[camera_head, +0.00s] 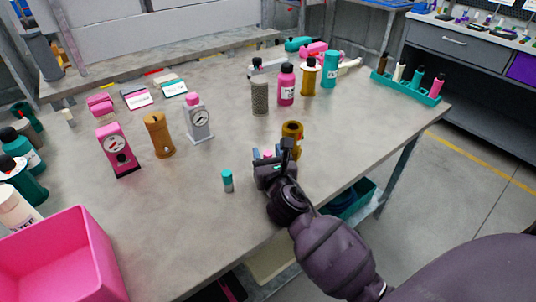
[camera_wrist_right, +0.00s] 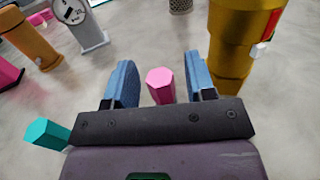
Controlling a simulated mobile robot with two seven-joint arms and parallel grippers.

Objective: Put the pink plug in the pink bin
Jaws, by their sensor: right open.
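The pink plug (camera_wrist_right: 160,86) is a small six-sided piece between the two blue fingers of my right gripper (camera_wrist_right: 160,78) in the right wrist view. The fingers are open, with a gap on each side of it. In the head view my right gripper (camera_head: 275,163) is low over the right part of the table and mostly hides the plug. The pink bin (camera_head: 62,262) is at the lower left of the head view, and its visible inside is empty. My left gripper is not in view.
A teal plug (camera_head: 227,180) stands left of my right gripper. A brass-coloured piece (camera_head: 292,138) stands close behind it. A pink gauge block (camera_head: 118,150), an orange cylinder (camera_head: 158,134) and a grey gauge block (camera_head: 199,121) stand farther left. The table between gripper and bin is largely clear.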

